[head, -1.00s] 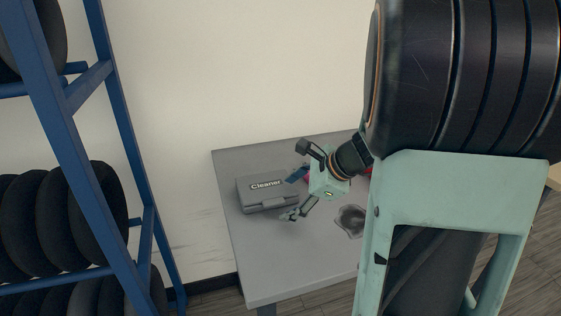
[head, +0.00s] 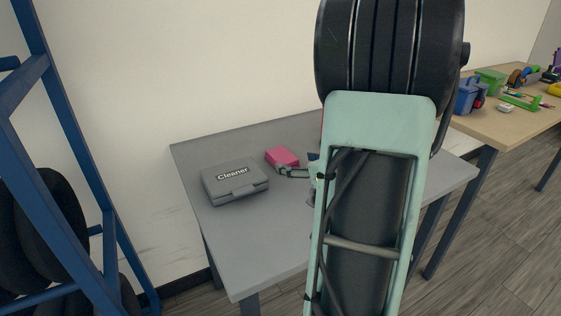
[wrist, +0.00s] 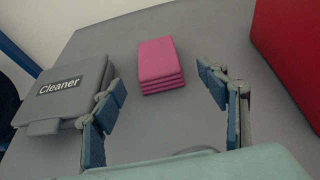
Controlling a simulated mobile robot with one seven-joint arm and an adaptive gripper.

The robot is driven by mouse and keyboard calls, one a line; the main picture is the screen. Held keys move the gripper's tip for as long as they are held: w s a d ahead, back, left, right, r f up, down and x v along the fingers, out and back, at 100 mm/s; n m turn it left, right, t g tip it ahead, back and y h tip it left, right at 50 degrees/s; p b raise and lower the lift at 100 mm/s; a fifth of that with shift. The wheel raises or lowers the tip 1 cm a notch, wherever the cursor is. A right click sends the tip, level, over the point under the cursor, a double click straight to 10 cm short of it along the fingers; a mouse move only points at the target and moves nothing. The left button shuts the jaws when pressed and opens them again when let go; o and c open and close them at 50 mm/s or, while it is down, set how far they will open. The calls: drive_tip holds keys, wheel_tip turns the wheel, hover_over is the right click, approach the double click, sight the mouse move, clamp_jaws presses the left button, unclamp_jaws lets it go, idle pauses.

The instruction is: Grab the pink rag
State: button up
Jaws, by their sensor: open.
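The pink rag (wrist: 158,62) is a folded stack lying on the grey table (wrist: 150,128). In the wrist view it sits ahead of my gripper (wrist: 160,98), roughly centred between the two blue-padded fingers. My gripper is open and empty, and the rag is beyond the fingertips. In the head view the rag (head: 282,157) lies near the back of the table, right of the grey Cleaner case. One finger shows beside the rag there; my arm hides the rest of the gripper.
The grey Cleaner case (head: 235,182) stands just left of the rag. A red object (wrist: 290,50) rises on the right in the wrist view. A blue tire rack (head: 62,160) stands at left. A wooden table (head: 505,122) with bins and tools is at right.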

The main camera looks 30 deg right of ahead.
sight(286, 158)
drive_tip(key=x, duration=0.2)
drive_tip(key=b+x, duration=0.1)
drive_tip(key=x, duration=0.4)
drive_tip(key=shift+w+a+r, duration=0.1)
drive_tip(key=shift+a+r, duration=0.05)
drive_tip(key=shift+r, duration=0.1)
